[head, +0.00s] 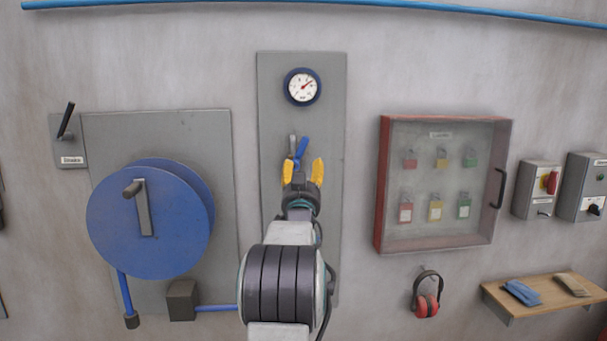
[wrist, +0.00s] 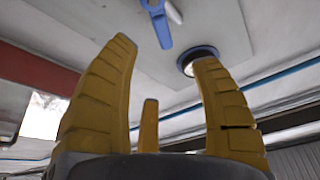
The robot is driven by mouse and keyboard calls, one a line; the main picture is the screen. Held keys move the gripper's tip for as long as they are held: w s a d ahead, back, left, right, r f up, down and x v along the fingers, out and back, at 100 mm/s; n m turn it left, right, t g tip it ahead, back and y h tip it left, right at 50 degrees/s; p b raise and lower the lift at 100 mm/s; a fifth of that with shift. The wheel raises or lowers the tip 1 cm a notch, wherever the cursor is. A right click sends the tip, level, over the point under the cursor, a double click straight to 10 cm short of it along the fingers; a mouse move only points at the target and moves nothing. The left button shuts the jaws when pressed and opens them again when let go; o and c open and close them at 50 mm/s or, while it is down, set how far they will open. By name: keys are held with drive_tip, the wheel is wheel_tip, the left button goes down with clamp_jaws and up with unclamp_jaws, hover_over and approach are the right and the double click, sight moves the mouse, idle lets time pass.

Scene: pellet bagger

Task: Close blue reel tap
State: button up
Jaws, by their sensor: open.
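The blue tap lever (head: 302,148) is on the grey wall panel below the round gauge, beside a grey metal part. It leans slightly from vertical in the head view. My gripper (head: 303,168) is in front of the panel just below the lever, its yellow fingers spread to either side. In the wrist view the lever (wrist: 157,22) lies beyond the fingertips of my gripper (wrist: 164,52), roughly between them. The fingers are open with nothing between them. My gripper and arm hide the lower part of the tap. Contact with the lever cannot be made out.
The blue hose reel (head: 170,245) with its crank is on the left. The blue-rimmed gauge (head: 302,87) is above the tap. A red-framed lock cabinet (head: 383,185) is to the right, with ear defenders (head: 427,300) below it. Bare wall separates panel and cabinet.

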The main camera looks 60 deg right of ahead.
drive_tip(key=shift+o, duration=0.3)
drive_tip(key=shift+s+a+f, duration=0.1)
drive_tip(key=shift+a, duration=0.1)
drive_tip(key=shift+f, duration=0.1)
drive_tip(key=shift+c, duration=0.3)
